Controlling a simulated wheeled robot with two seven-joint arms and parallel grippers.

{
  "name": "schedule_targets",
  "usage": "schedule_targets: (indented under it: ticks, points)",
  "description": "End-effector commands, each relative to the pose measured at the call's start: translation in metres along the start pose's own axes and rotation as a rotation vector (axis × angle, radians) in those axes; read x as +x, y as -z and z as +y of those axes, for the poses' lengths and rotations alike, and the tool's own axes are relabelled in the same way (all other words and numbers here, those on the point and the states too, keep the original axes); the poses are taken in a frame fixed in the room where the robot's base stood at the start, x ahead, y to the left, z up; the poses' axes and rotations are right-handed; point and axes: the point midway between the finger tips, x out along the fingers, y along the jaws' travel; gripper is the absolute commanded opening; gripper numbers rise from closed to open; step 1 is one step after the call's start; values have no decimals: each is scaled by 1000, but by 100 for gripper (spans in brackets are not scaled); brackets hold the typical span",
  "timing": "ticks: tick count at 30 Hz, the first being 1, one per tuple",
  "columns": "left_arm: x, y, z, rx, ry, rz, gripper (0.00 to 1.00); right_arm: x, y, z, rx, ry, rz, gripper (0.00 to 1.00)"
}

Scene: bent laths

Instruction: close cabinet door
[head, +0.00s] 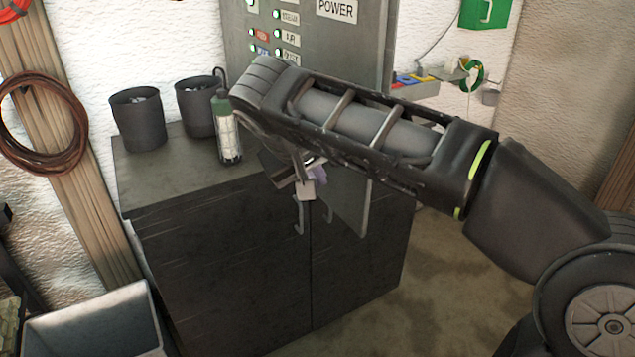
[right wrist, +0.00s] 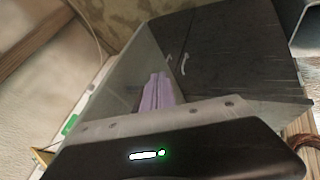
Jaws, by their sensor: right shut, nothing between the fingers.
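The grey metal power cabinet (head: 305,45), with a POWER label and lit indicators, stands on a black base cupboard in the head view. A flat grey panel (head: 350,205), apparently its door, hangs below my right arm and juts out over the cupboard's front, so it looks open. My right gripper (head: 308,182) is shut and empty, just left of this panel; I cannot tell whether they touch. In the right wrist view the purplish fingers (right wrist: 156,92) lie beside the grey panel (right wrist: 135,75). My arm hides the middle of the cabinet. My left gripper is out of view.
The black cupboard (head: 230,270) has two doors with small handles. Two dark cups (head: 137,120) and a caged work lamp (head: 228,130) stand on its left top. A grey bin (head: 95,325) is at lower left. Floor to the right is clear.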

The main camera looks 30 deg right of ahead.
Motion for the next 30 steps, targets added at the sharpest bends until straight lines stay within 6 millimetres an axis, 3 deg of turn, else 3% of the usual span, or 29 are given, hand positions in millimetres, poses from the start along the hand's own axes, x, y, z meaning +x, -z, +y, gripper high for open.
schedule_targets:
  ticks: [3, 5, 11, 18, 30]
  points:
    - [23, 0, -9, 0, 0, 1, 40, 31, -4, -4, 2, 0, -3, 0]
    - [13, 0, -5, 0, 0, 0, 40, 36, -1, 1, 0, -2, -6, 0]
    - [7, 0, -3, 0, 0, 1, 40, 75, -1, 3, 1, -1, -5, 0]
    - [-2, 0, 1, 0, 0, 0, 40, 88, 0, 32, 1, -1, -2, 0]
    - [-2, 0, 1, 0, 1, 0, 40, 91, 0, 36, 0, 0, -1, 0]
